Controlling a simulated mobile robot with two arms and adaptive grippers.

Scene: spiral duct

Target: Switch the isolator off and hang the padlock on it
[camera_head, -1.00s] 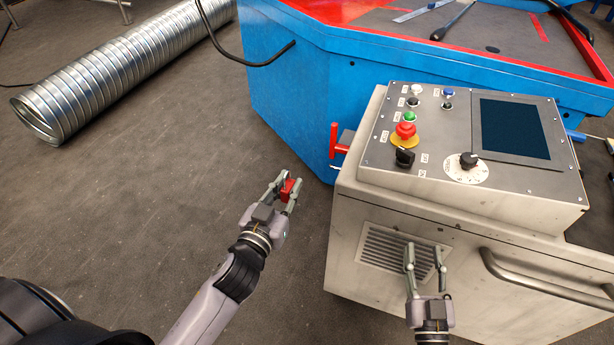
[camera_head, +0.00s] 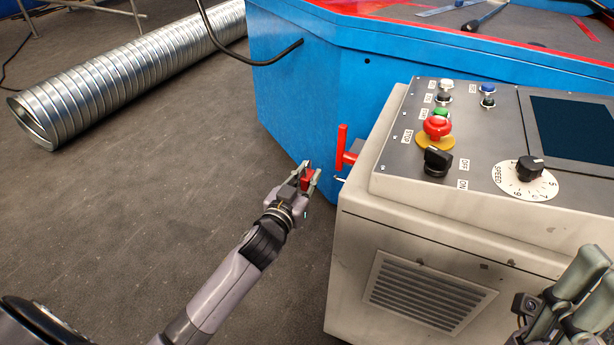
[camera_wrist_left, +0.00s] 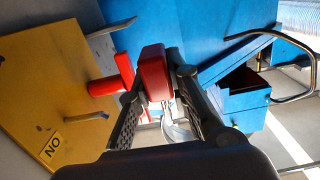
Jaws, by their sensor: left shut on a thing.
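My left gripper (camera_head: 308,178) is shut on the red padlock (camera_head: 307,176), just left of the control cabinet and apart from it. In the left wrist view the padlock's red body (camera_wrist_left: 154,73) sits between the fingers, with a metal shackle partly hidden below it. The isolator's red handle (camera_head: 342,148) sticks out from the cabinet's left side and points upward, a little above and right of the padlock. In the left wrist view the red handle (camera_wrist_left: 107,84) lies just left of the padlock. My right gripper (camera_head: 582,285) is empty and open at the lower right, partly cut off.
The grey cabinet (camera_head: 355,245) carries a sloped panel with a black switch (camera_head: 437,162), a red stop button (camera_head: 437,127) and a speed dial (camera_head: 529,168). A blue table (camera_head: 300,110) stands behind. A spiral duct (camera_head: 120,75) lies at the far left. The floor between is clear.

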